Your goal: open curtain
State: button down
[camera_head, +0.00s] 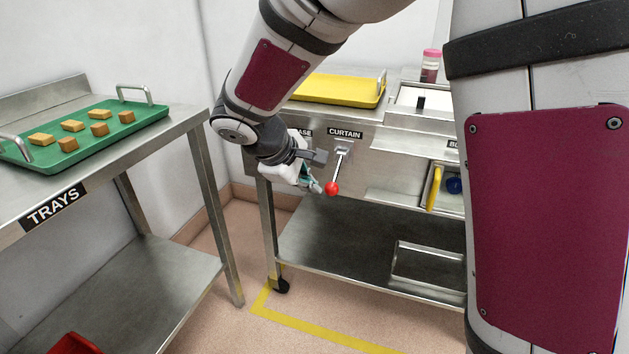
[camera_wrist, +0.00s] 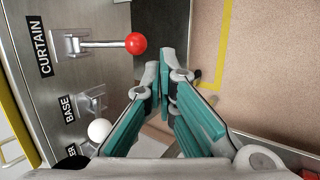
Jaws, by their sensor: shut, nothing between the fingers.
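The curtain control is a metal lever (camera_head: 341,163) with a red ball knob (camera_head: 331,188), on the front panel of the steel machine under the black CURTAIN label (camera_head: 345,133). In the head view the lever points down and outward. My gripper (camera_head: 318,188) is just left of the red knob, with its fingertips close to it. In the wrist view the CURTAIN lever (camera_wrist: 100,44) and red knob (camera_wrist: 135,43) lie beyond and to the left of my fingertips (camera_wrist: 160,68). The fingers are closed together at the tips with nothing between them. Contact with the knob cannot be told.
A BASE lever with a white knob (camera_wrist: 99,130) sits beside the CURTAIN lever. A yellow tray (camera_head: 340,90) lies on top of the machine. A yellow handle (camera_head: 434,188) is right of the lever. The TRAYS table (camera_head: 190,125) with a green tray (camera_head: 100,148) stands left.

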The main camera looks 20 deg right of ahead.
jog(key=s+a+r+p, duration=0.1)
jog(key=s+a+r, duration=0.1)
jog(key=s+a, duration=0.3)
jog(key=shift+s+a+r+p, duration=0.25)
jog(key=shift+a+r+p, duration=0.05)
jog(key=shift+a, duration=0.15)
jog(key=s+d+r+m+g+y, duration=0.1)
jog(key=s+d+r+m+g, duration=0.15)
jog(key=s+d, duration=0.35)
jog(key=s+d+r+m+g, duration=0.1)
jog(key=s+d+r+m, duration=0.3)
jog(key=s, duration=0.5)
jog(key=s+f+m+y, duration=0.2)
jog(key=s+m+y, duration=0.25)
jog(key=s, duration=1.25)
notch_tip(320, 180, up, 25)
jog(key=n+t+p, duration=0.1)
jog(key=t+p, duration=0.2)
jog(key=p, duration=1.9)
jog(key=shift+w+p, duration=0.2)
jog(key=shift+p, duration=0.2)
